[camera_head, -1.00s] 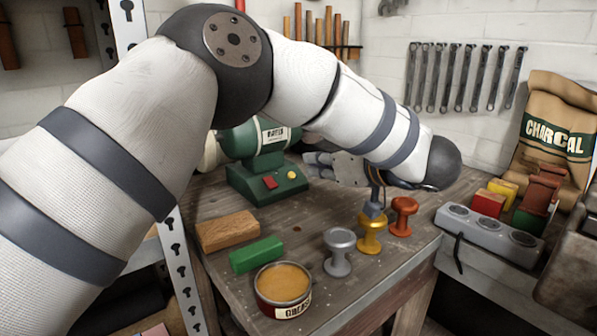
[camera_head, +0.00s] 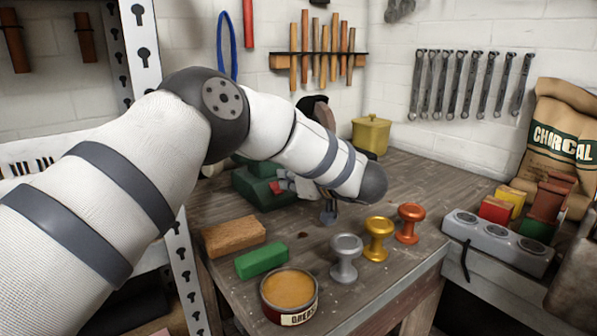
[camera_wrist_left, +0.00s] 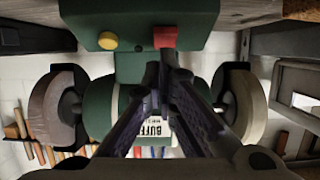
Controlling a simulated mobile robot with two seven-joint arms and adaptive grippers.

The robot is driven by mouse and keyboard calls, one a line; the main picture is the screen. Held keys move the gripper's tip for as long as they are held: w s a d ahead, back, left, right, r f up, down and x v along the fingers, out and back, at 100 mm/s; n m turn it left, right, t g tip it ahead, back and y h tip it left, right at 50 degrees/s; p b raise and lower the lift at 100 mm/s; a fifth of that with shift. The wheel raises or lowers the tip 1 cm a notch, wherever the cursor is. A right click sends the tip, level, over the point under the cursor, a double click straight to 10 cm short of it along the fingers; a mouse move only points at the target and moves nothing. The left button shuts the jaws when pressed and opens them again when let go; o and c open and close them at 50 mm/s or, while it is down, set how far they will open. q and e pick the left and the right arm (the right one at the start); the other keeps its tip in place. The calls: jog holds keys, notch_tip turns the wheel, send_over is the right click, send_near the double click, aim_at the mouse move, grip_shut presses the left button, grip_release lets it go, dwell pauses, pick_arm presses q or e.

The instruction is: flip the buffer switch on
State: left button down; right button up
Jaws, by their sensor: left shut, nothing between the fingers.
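The green bench buffer (camera_head: 250,185) stands at the back of the workbench, mostly hidden behind my left arm in the head view. In the left wrist view its base (camera_wrist_left: 135,15) is at the top, with a red switch (camera_wrist_left: 164,37) and a round yellow button (camera_wrist_left: 107,40). The red switch also shows in the head view (camera_head: 276,187). My left gripper (camera_head: 283,184) is shut and empty, its fingertips (camera_wrist_left: 163,58) right at the switch; whether they touch it I cannot tell. The buffer's two wheels flank the fingers in the wrist view. My right gripper is out of view.
The wooden workbench (camera_head: 215,265) holds a wood block (camera_head: 233,236), green bar (camera_head: 262,259), open tin (camera_head: 289,291), and silver (camera_head: 345,257), gold (camera_head: 378,239) and copper (camera_head: 410,223) knobs. A yellow pot (camera_head: 371,133) stands at the back.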

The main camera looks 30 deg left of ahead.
pick_arm(q)
jog(key=shift+w+a+f, duration=0.1)
jog(key=shift+a+f, duration=0.15)
jog(key=shift+f, duration=0.25)
